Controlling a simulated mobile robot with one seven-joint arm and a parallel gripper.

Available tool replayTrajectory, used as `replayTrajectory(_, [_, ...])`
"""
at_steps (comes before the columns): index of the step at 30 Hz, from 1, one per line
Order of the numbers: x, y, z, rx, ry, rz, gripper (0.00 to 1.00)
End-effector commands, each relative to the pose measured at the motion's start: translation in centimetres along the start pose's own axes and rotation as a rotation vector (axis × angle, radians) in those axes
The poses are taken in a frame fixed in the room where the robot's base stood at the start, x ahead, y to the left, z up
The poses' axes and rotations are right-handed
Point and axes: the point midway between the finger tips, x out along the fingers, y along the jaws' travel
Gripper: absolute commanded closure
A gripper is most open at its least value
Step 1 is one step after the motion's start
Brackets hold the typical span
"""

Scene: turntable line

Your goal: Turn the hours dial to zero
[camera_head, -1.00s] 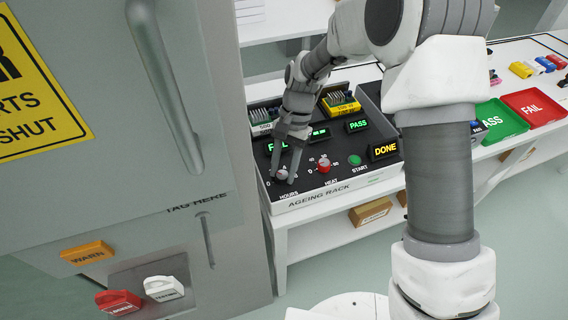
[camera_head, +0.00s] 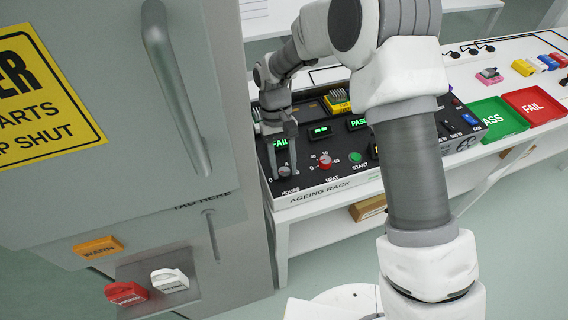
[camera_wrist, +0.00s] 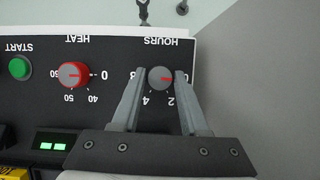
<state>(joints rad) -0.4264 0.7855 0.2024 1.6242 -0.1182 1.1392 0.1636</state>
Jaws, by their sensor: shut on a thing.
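The hours dial (camera_wrist: 160,78) is a small grey knob with a red mark, on the black ageing rack panel (camera_head: 335,180). In the wrist view the scale around it reads upside down, and the red mark points right, towards the 0. The right finger partly covers that 0. My gripper (camera_head: 284,172) is over the dial at the panel's front left corner. Its two fingers stand on either side of the knob, shut on it; the fingers also show in the wrist view (camera_wrist: 160,82).
The red heat dial (camera_head: 325,162) and green start button (camera_head: 355,158) sit right of the hours dial. A grey cabinet (camera_head: 165,225) stands close on the left. Green (camera_head: 505,123) and red (camera_head: 553,103) trays lie on the right.

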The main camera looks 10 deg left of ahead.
Motion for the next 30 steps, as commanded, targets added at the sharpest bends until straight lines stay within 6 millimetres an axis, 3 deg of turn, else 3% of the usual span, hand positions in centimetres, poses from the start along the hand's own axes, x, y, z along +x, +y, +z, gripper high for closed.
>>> replayTrajectory(20, [0.07, -0.05, 0.03, -0.056, -0.001, 0.023, 1.00])
replayTrajectory(21, [0.07, -0.05, 0.03, -0.056, -0.001, 0.023, 0.51])
replayTrajectory(25, [0.06, -0.05, 0.03, -0.056, -0.001, 0.023, 0.27])
replayTrajectory(30, [0.04, -0.04, 0.02, -0.055, -0.001, 0.023, 0.26])
